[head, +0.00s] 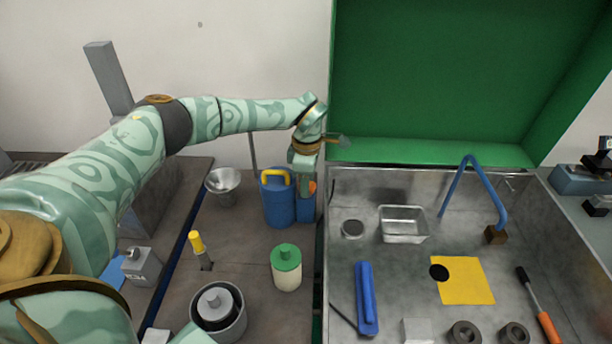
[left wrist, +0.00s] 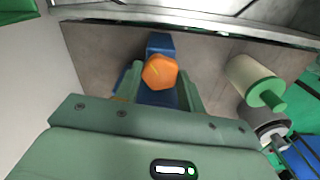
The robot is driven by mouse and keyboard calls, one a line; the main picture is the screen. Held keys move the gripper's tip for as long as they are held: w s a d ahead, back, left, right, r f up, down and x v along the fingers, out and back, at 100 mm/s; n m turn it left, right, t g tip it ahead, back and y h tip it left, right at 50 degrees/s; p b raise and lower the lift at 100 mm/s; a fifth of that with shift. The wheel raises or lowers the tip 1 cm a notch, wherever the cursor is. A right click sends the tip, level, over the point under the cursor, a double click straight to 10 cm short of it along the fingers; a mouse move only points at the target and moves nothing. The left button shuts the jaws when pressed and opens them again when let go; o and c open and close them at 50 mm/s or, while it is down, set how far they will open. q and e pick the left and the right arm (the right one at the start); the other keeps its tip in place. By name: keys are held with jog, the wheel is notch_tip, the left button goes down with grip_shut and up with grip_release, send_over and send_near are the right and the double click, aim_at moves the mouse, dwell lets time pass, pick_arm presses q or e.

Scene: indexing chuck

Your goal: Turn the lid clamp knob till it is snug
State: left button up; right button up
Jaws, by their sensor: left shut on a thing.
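The lid clamp knob looks to be the orange six-sided knob (left wrist: 160,71), on a blue body (left wrist: 160,44) in the left wrist view. In the head view a sliver of the orange knob (head: 312,187) shows at the upright blue body (head: 307,208). My left gripper (left wrist: 158,88) reaches it from above, with one finger on each side of the knob, and is shut on it. In the head view my left gripper (head: 304,168) hides most of the knob. How tight the knob is cannot be told. My right gripper is in neither view.
A blue can with a yellow handle (head: 278,204) stands close to the left of the knob's body. A green-lidded jar (head: 286,268) stands in front. The metal tray's left wall (head: 326,240) and the raised green lid (head: 430,70) are close on the right.

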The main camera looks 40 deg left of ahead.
pick_arm(q)
jog(key=shift+r+m+p, duration=0.1)
jog(key=shift+m+p, duration=0.45)
jog(key=shift+m, duration=0.65)
jog(key=o, duration=1)
jog(key=shift+c, duration=0.2)
notch_tip(320, 180, up, 16)
jog(key=p, duration=0.2)
